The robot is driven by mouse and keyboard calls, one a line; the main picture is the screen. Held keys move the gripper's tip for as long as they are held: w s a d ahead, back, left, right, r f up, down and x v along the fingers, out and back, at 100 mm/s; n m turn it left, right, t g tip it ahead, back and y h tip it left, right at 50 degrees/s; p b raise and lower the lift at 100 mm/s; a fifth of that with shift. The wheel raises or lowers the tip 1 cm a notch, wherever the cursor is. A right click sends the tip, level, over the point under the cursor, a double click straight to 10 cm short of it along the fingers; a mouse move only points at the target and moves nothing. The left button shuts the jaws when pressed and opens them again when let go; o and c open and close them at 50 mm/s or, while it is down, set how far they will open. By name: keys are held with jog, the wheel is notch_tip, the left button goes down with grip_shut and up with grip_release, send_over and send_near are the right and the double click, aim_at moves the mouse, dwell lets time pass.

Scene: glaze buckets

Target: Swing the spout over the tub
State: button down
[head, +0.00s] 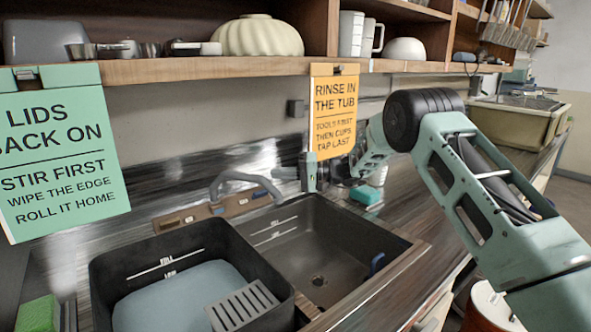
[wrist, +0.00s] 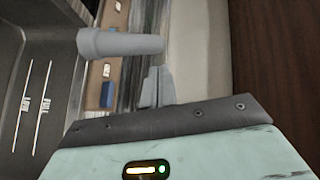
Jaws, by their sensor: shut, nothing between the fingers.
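The grey spout (head: 245,179) arches in front of the back wall, behind the dark sink basin. In the wrist view the spout (wrist: 122,43) lies across the upper middle, its thicker end toward the sink side. The black tub (head: 120,268) stands left of the open basin. It holds a flat blue-grey surface that looks like water. My gripper (head: 284,173) is just right of the spout in the head view. Its shut, empty fingers (wrist: 157,86) point at the spout in the wrist view. I cannot tell whether they touch it.
The open sink basin (head: 365,232) is empty, with a blue item on its right edge. A grey slotted grate (head: 242,307) lies at the tub's front right. A wooden shelf (head: 200,68) with bowls and cups overhangs the sink. An orange sign (head: 335,110) hangs behind my gripper.

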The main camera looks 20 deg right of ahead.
jog(key=shift+x, duration=1.05)
jog(key=shift+a+f, duration=0.1)
